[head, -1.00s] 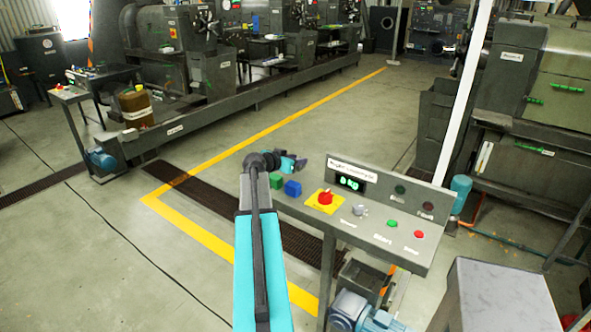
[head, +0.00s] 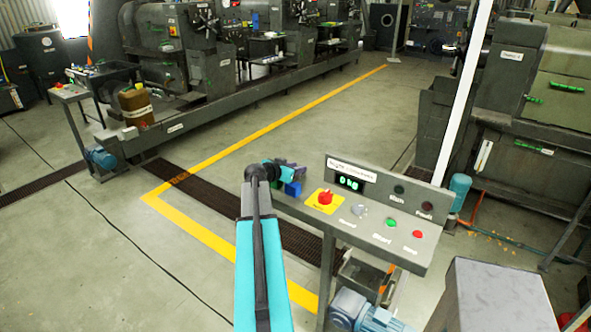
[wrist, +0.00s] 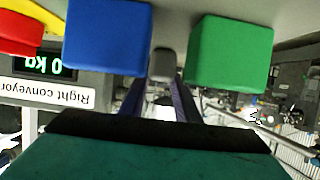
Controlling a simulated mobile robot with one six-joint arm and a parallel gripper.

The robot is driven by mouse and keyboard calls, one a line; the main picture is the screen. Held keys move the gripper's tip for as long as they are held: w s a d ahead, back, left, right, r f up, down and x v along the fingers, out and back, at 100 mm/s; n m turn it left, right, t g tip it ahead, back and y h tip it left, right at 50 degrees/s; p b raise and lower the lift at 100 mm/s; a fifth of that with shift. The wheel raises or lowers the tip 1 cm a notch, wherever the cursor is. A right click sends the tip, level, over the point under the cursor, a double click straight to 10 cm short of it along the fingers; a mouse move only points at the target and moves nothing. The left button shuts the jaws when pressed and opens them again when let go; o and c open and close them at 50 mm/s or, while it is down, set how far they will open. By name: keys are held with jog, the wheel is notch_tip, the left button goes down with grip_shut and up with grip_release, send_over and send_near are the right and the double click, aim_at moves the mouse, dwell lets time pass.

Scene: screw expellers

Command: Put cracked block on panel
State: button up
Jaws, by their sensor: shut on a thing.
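My gripper (head: 291,170) is low over the left end of the grey control panel (head: 345,222). In the wrist view, which shows the panel upside down, its two dark fingers are shut on a small grey block (wrist: 162,64). I cannot make out cracks on it, nor whether it touches the panel surface. The grey block sits between a blue block (wrist: 107,36) and a green block (wrist: 229,52). In the head view the blue block (head: 293,188) shows just below the fingers; the green block is mostly hidden behind my arm.
A red emergency button on a yellow plate (head: 316,205) stands right of the blue block. A small display (head: 349,183) is on the raised back. A knob, green button and red button (head: 417,234) lie farther right. A white post (head: 467,105) rises behind.

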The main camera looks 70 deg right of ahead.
jog(key=shift+f, duration=0.1)
jog(key=o, duration=1.1)
jog(key=shift+c, duration=0.2)
jog(key=shift+w+a+r, duration=0.15)
jog(key=shift+a+r, duration=0.1)
jog(key=shift+a, duration=0.35)
jog(key=b+v, duration=0.3)
jog(key=v, duration=0.7)
jog(key=shift+a+r+b, duration=0.2)
jog(key=shift+a+b, duration=0.1)
jog(key=shift+a, duration=0.05)
jog(key=shift+w, duration=0.1)
